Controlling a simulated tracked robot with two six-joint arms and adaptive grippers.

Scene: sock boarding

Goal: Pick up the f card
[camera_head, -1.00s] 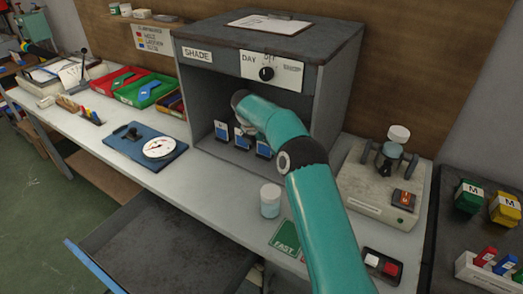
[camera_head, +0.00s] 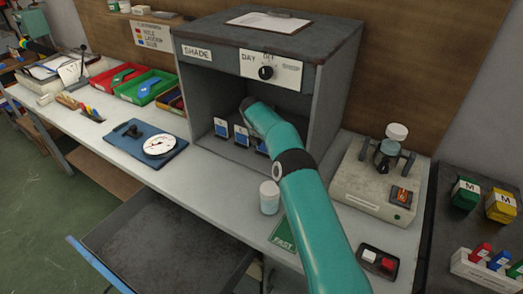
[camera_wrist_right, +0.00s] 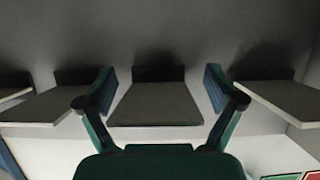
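Several small blue-and-white cards stand in a row inside the grey shade box (camera_head: 318,110). In the head view I see a left card (camera_head: 221,127), a middle card (camera_head: 241,134) and a right card (camera_head: 261,146), partly behind my right arm. Their letters are too small to read, so I cannot tell which is the f card. In the right wrist view my right gripper (camera_wrist_right: 160,88) is open, its fingers on either side of a middle card (camera_wrist_right: 155,104), with other cards to left and right. Whether it touches that card is unclear. My left gripper is not in view.
A white-lidded jar (camera_head: 269,197) and a green FAST card (camera_head: 283,236) are on the bench near my right arm. A dial gauge plate (camera_head: 146,139) lies left of the box, and a beige device (camera_head: 372,187) stands right. The box walls and roof enclose the cards.

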